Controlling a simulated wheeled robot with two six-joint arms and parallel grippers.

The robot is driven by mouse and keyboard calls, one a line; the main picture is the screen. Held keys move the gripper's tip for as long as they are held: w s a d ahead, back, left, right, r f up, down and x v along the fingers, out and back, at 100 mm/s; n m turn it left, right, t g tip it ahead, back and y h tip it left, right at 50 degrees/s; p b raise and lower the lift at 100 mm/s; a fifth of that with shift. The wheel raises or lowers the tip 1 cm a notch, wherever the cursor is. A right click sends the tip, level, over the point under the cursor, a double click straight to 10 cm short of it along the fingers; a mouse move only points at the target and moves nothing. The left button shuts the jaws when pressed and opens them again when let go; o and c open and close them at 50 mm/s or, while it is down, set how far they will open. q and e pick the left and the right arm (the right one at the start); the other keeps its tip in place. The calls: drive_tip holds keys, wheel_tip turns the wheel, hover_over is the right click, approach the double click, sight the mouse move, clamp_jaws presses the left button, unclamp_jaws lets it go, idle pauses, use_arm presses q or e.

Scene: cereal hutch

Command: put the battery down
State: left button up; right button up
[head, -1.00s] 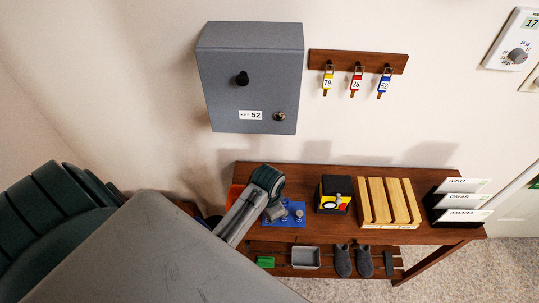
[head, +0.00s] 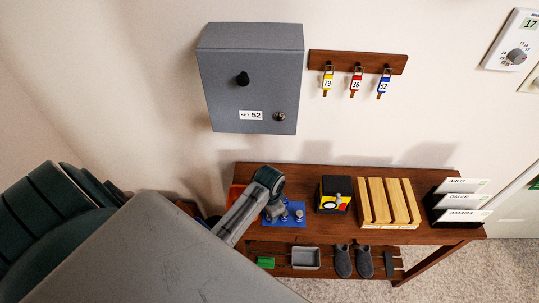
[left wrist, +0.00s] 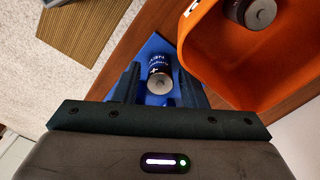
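In the left wrist view a dark battery (left wrist: 159,68) with pale lettering and a bare metal end stands between the fingers of my left gripper (left wrist: 158,78), over a blue mat (left wrist: 147,48). Blue shows between the battery and the fingers, so the gripper looks open around it. A second dark battery (left wrist: 257,12) is inside the orange bin (left wrist: 215,68) on the right. In the head view my left gripper (head: 272,211) is low over the blue mat (head: 297,222), hiding part of it. Small grey pieces show there, too small to name surely. My right gripper is out of view.
The wooden table (head: 330,236) also holds a black-and-yellow box (head: 333,203), a slatted wooden block (head: 388,222) and a letter rack (head: 437,209). A grey cabinet (head: 226,92) and a key rack (head: 343,60) are on the wall. Slippers (head: 343,262) and a grey tray (head: 306,269) are below.

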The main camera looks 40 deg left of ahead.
use_arm(q)
drive_tip(key=shift+o, duration=0.2)
drive_tip(key=shift+r, duration=0.1)
wheel_tip(320, 180, up, 9)
drive_tip(key=b, duration=0.3)
drive_tip(key=shift+w, duration=0.1)
wheel_tip(320, 180, up, 3)
drive_tip(key=shift+r+p, duration=0.1)
drive_tip(key=shift+p, duration=0.85)
